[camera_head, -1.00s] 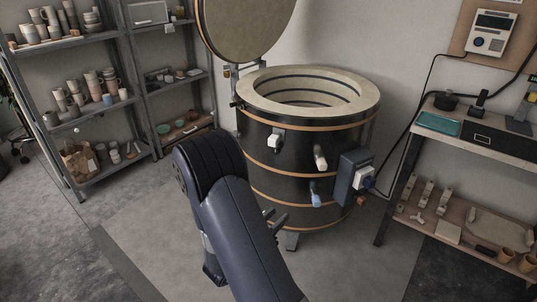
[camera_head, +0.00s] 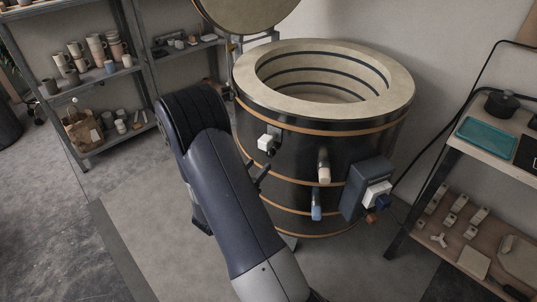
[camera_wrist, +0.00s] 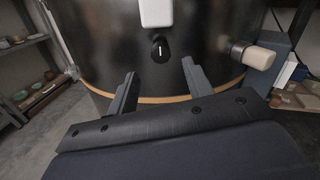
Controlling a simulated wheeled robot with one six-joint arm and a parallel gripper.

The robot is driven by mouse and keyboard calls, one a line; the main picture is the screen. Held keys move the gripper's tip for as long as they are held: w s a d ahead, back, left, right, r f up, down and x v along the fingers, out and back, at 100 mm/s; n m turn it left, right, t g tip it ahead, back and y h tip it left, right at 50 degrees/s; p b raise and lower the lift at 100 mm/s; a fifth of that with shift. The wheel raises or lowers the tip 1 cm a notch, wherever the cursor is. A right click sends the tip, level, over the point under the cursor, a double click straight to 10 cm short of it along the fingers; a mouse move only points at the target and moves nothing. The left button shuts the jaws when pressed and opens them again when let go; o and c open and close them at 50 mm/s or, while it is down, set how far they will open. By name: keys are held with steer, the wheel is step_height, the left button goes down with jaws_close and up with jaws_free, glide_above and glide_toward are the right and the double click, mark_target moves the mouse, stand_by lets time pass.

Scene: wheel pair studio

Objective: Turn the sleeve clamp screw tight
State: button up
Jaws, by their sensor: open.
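In the wrist view a small round black knob (camera_wrist: 160,49) with a white mark sits on the dark kiln wall, just below a white block (camera_wrist: 156,12). The white block also shows in the head view (camera_head: 266,143). I cannot tell for sure which part is the sleeve clamp screw. My gripper (camera_wrist: 159,70) is open and empty, its two fingers pointing at the kiln wall on either side below the knob, apart from it. In the head view my gripper (camera_head: 259,178) is partly hidden behind my arm.
The round kiln (camera_head: 390,120) stands with its lid raised. A beige handle (camera_head: 323,165), a blue handle (camera_head: 316,208) and a grey control box (camera_head: 365,187) stick out from its wall. Shelves with pottery (camera_head: 75,92) stand left, a bench (camera_head: 484,150) right. Floor is clear at front left.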

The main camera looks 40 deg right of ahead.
mark_target(269, 155)
steer(key=shift+x, duration=3.15)
steer(key=shift+c, duration=0.5)
steer(key=c, duration=0.9)
